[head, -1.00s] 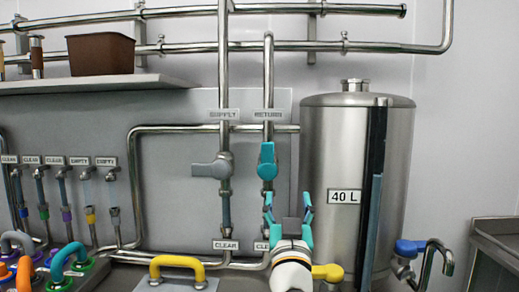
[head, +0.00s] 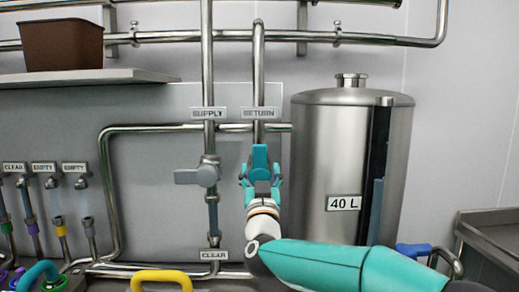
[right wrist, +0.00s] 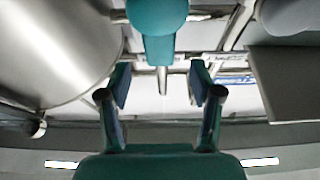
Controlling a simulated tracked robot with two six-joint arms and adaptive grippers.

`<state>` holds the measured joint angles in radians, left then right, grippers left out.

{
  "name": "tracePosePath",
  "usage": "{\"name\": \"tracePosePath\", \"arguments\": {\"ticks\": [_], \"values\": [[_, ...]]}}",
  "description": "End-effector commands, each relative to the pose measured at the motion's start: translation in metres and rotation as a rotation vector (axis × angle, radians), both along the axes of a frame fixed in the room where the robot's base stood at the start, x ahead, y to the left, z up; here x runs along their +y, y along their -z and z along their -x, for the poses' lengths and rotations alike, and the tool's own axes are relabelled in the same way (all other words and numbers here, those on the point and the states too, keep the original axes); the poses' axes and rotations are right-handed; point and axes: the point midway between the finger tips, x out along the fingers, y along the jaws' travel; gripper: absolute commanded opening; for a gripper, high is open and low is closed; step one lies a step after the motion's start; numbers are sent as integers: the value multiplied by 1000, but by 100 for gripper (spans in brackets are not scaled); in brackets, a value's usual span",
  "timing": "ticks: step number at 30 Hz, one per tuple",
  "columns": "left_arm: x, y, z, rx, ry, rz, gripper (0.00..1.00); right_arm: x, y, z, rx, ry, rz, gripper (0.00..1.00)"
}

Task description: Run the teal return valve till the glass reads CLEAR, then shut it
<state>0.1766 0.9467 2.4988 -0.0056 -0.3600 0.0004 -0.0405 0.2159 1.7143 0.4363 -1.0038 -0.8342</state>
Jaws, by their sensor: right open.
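The teal return valve (head: 260,158) sits on the vertical pipe under the RETURN label (head: 259,113). Its handle stands upright, in line with the pipe. My right gripper (head: 260,175) is open, with one finger on each side of the handle's lower part in the head view. In the right wrist view the teal handle (right wrist: 158,22) lies ahead of the open fingers (right wrist: 160,92), centred between them. I cannot tell whether they touch it. The return glass and its sign are hidden behind my right gripper and arm. My left gripper is not in view.
A grey supply valve (head: 197,176) is close on the left, its lever pointing left; the sign below it (head: 214,254) reads CLEAR. A steel tank (head: 325,150) marked 40 L stands close on the right. A yellow handle (head: 160,278) is low in front.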

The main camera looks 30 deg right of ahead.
Motion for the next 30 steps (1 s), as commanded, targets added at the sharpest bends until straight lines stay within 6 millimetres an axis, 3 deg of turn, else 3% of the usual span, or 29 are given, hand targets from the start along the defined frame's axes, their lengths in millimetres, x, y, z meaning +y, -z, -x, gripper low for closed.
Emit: {"name": "tracePosePath", "arguments": {"ticks": [3,10,24,30], "values": [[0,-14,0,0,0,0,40,-13,-13,-21,1,2,0,65],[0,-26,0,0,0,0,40,-28,-24,-48,2,-1,-1,65],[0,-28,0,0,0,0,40,-32,-26,-57,1,-4,0,65],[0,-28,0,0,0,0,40,-31,-26,-57,1,-4,-1,31]]}}
